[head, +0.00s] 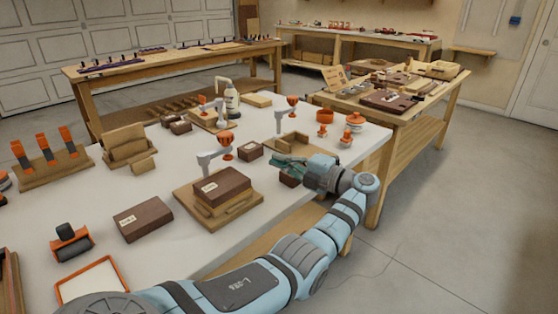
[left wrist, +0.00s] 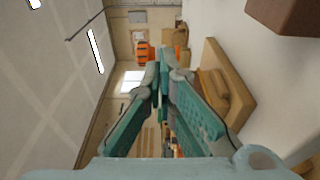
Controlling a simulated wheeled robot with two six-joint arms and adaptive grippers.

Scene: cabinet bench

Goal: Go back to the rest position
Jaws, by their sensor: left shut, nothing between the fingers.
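My left gripper (head: 284,163) reaches over the white bench top (head: 160,233) near its right edge in the head view. Its teal fingers also show in the left wrist view (left wrist: 163,72), with the tips together and nothing between them. A small dark brown block (head: 290,180) lies just below the fingers, partly hidden by them. An open wooden corner piece (head: 290,144) stands just behind the gripper; a light wooden piece also shows beside the fingers in the left wrist view (left wrist: 222,85). My right gripper is not in view.
A clamp stand with brown and tan blocks (head: 222,190) stands left of the gripper. A labelled brown block (head: 143,219) lies farther left. Orange-topped items (head: 346,139) stand at the far right corner. The floor (head: 450,220) right of the bench is clear.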

